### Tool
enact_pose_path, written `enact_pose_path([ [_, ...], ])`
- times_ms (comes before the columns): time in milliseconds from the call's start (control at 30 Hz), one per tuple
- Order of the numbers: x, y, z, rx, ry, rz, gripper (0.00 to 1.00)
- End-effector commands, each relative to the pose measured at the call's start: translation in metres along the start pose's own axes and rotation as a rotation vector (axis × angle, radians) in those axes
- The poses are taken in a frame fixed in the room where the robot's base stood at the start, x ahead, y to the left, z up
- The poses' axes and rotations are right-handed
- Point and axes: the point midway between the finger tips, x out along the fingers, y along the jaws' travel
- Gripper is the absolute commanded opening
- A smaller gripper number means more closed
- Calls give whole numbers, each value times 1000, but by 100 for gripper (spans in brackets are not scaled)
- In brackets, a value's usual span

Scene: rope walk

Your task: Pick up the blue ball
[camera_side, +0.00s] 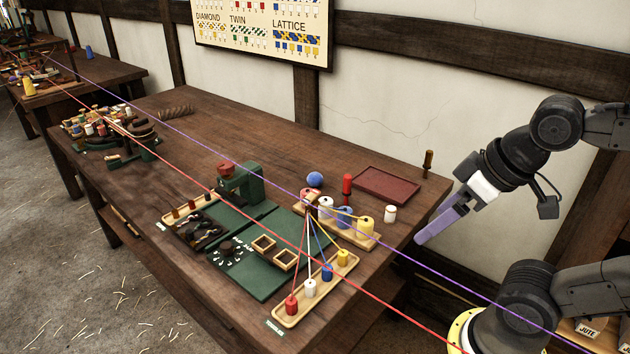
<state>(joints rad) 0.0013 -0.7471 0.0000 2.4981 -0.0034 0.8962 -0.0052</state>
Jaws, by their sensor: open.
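The blue ball (314,180) is small and round. It shows near the middle of the wooden table, at the top of a small reddish-pink stand (305,200); whether it rests on that stand or behind it I cannot tell. My gripper (424,237), with light purple fingers, is well to the right of the ball, near the table's right end, and points down and left. Its jaws are open and nothing shows between them; the fingers overlap in this view.
A red and a purple line (400,249) cross the picture diagonally. Near the ball stand a red peg (347,185), a spool tray (372,241), a dark red tray (387,184) and a green machine (241,183). A front tray (291,321) holds coloured spools with threads. The table's back left is largely clear.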

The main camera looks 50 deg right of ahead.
Motion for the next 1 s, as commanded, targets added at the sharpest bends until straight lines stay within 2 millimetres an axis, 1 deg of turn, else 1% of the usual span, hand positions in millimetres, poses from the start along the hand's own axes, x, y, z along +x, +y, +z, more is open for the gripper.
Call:
enact_pose_path([
  [67, 1, 6, -12, -30, 16, 23, 98],
  [167, 4, 25, -47, -134, 59, 95, 98],
  [267, 9, 55, -100, -314, 113, 207, 98],
  [300, 12, 69, -123, -401, 131, 258, 98],
  [367, 17, 90, -157, -535, 154, 332, 98],
  [400, 21, 104, -178, -628, 164, 380, 98],
  [467, 28, 124, -210, -769, 174, 448, 98],
  [500, 34, 137, -229, -867, 178, 491, 98],
  [567, 44, 156, -257, -1014, 179, 552, 98],
  [600, 52, 168, -274, -1114, 178, 590, 98],
  [667, 66, 187, -297, -1265, 173, 642, 98],
  [700, 76, 198, -311, -1366, 170, 674, 98],
  [767, 93, 216, -328, -1519, 164, 717, 98],
  [800, 105, 226, -338, -1621, 162, 743, 98],
  [833, 115, 235, -344, -1698, 158, 760, 98],
  [867, 125, 242, -350, -1775, 158, 777, 98],
  [900, 139, 252, -355, -1877, 158, 797, 98],
  [967, 161, 267, -360, -2028, 162, 824, 98],
  [1000, 177, 275, -361, -2130, 168, 839, 98],
])
